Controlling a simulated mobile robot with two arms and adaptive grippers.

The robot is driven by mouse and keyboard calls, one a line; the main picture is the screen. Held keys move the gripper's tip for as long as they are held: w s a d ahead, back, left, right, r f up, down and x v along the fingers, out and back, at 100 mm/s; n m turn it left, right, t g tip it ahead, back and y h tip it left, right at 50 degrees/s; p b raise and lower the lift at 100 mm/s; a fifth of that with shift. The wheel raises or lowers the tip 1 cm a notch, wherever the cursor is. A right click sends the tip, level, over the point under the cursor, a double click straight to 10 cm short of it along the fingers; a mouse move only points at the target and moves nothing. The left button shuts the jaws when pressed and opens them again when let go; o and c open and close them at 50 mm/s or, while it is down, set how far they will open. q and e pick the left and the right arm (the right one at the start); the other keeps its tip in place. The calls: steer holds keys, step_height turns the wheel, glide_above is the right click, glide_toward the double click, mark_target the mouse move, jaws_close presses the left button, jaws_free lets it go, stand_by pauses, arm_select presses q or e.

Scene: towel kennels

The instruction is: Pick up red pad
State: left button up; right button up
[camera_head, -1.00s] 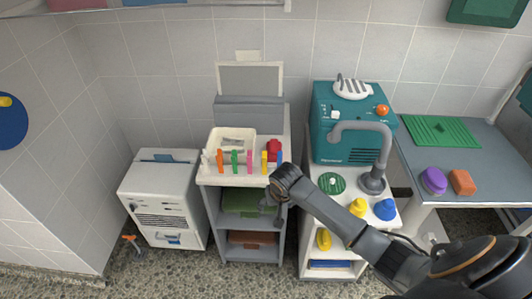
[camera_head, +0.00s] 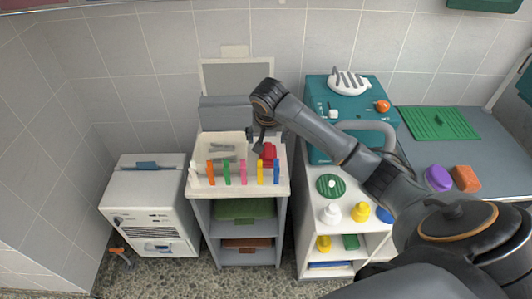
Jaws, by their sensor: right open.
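A small red object (camera_head: 269,155), the likely red pad, sits on the right side of the grey cart's top, behind a row of coloured pegs. My right gripper (camera_head: 254,141) is open and points down just left of and above it, over the right part of the white tray (camera_head: 207,151). The fingers look close to the red object, but I cannot tell whether they touch it. Nothing shows between the fingers. My left gripper is not in view.
Several coloured pegs (camera_head: 227,172) stand along the cart's front edge. A grey upright panel (camera_head: 237,78) is behind the tray. A teal machine (camera_head: 318,115) and a white cart (camera_head: 311,208) stand to the right, a white cabinet (camera_head: 150,210) to the left.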

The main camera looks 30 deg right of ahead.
mark_target(268, 149)
steer(key=x, duration=0.4)
steer(key=shift+f, duration=0.2)
steer(key=x, duration=0.5)
steer(key=shift+w+d+f, duration=0.15)
steer(key=shift+d, duration=0.2)
steer(key=shift+f, duration=0.15)
steer(key=shift+c, duration=1.1)
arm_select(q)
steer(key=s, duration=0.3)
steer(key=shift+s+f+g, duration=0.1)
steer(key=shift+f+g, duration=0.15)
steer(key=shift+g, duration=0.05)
arm_select(e)
steer(key=c, duration=1)
